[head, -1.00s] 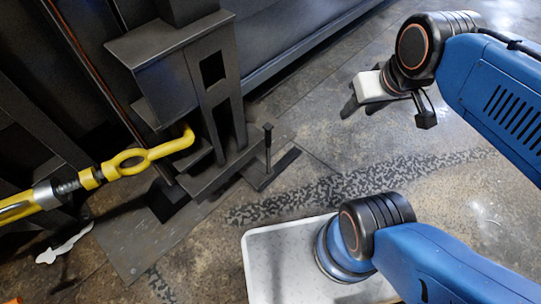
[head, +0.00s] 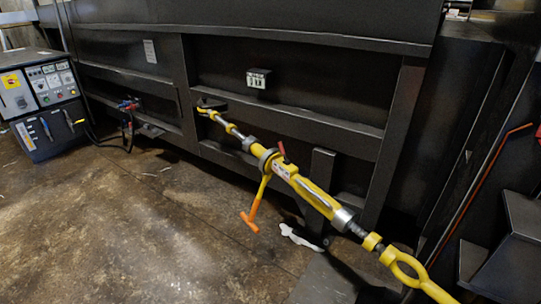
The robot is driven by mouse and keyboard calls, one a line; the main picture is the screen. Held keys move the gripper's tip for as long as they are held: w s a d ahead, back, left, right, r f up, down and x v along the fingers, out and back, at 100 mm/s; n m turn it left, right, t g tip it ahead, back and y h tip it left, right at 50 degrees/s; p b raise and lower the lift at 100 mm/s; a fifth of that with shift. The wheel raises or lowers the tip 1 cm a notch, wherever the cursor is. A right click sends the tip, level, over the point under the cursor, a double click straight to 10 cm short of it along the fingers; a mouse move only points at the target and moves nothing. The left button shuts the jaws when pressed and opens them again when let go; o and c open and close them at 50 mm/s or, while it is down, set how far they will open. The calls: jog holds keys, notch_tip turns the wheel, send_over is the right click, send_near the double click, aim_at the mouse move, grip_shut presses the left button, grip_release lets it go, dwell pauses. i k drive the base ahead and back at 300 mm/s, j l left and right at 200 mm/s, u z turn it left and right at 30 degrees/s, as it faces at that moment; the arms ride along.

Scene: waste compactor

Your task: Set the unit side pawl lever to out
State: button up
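A yellow ratchet turnbuckle (head: 310,192) runs slantwise along the dark compactor wall, from an upper-left hook to a yellow eye end (head: 405,268) at lower right. Near its middle is a round ratchet housing (head: 268,160). A small red lever (head: 282,151) sticks up beside the housing; it looks like a pawl lever, but its setting is too small to tell. A yellow handle with an orange T-shaped end (head: 250,218) hangs down from the housing. My gripper and arm are not in view now.
A control cabinet (head: 42,100) with buttons stands at the far left, with hoses beside it. A white rag-like scrap (head: 298,236) lies on the floor below the turnbuckle. Dark steel framework (head: 510,245) stands at right. The floor at left and centre is open.

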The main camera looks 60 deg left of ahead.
aim_at(286, 161)
jog(key=j+u, duration=0.2)
jog(key=u, duration=1.5)
jog(key=i+j+u, duration=0.15)
jog(key=i, duration=0.3)
jog(key=i+j+u, duration=0.2)
jog(key=i, duration=0.25)
jog(key=l, duration=0.1)
